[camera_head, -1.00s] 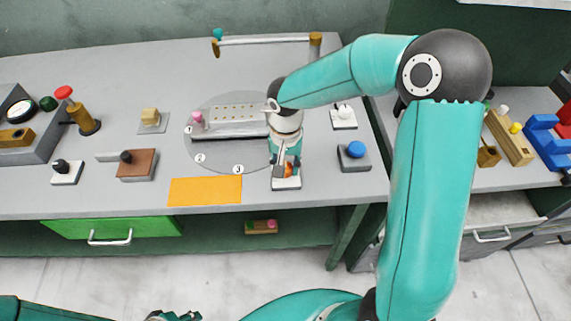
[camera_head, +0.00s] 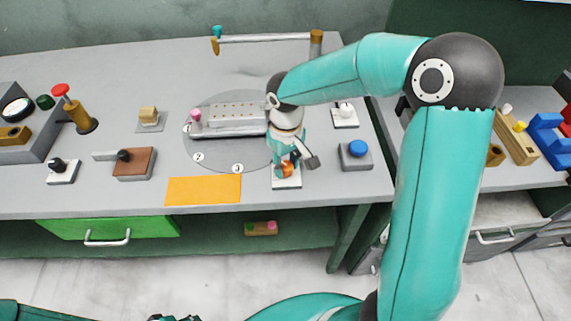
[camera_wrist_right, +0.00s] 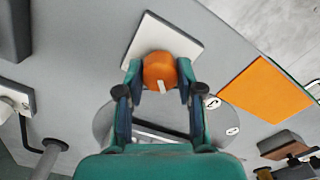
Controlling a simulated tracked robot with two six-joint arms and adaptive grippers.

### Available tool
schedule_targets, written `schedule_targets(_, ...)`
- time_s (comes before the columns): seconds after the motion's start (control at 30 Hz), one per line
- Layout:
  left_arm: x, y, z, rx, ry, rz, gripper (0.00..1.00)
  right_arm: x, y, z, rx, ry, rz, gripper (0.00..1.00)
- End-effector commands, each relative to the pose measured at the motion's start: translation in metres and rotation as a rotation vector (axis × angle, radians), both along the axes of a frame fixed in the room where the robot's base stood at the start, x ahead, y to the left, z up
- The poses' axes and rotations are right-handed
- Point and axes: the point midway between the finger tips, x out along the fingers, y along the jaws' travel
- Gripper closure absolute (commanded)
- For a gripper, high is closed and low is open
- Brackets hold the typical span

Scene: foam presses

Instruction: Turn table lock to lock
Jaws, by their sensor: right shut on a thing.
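The table lock appears as an orange knob (camera_wrist_right: 158,66) with a white mark, on a white square plate (camera_wrist_right: 146,38). In the head view the knob (camera_head: 286,171) sits at the right front of the grey round turntable (camera_head: 215,157), mostly hidden by my right gripper. My right gripper (camera_wrist_right: 159,76) points down with its fingers on either side of the knob, shut on it. The turntable carries numbered white marks and a long block with holes (camera_head: 232,114). Of my left gripper (camera_head: 175,318), only a dark tip shows at the bottom edge; its jaw state is unclear.
A blue button (camera_head: 357,149) on a grey box stands close to the right of the knob. A white-based switch (camera_head: 345,113) is behind it. An orange mat (camera_head: 203,190) lies to the left front. A brown block with a black knob (camera_head: 133,163) stands farther left.

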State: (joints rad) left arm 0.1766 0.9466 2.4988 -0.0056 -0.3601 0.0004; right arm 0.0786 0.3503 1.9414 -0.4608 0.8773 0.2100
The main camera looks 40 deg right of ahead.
Motion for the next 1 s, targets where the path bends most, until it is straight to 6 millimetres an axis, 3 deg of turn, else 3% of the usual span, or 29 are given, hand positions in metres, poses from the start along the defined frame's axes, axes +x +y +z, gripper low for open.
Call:
schedule_targets(0.6, 0.0, 0.0, -0.0004, 0.0, 0.0, 0.0, 0.6, 0.0018, -0.0001, 0.0017, 0.0, -0.007, 0.568, 0.98)
schedule_targets(1.0, 0.0, 0.0, 0.0015, 0.0, 0.0, 0.0, 0.6, 0.0024, -0.0003, 0.0019, -0.002, -0.01, 0.788, 0.98)
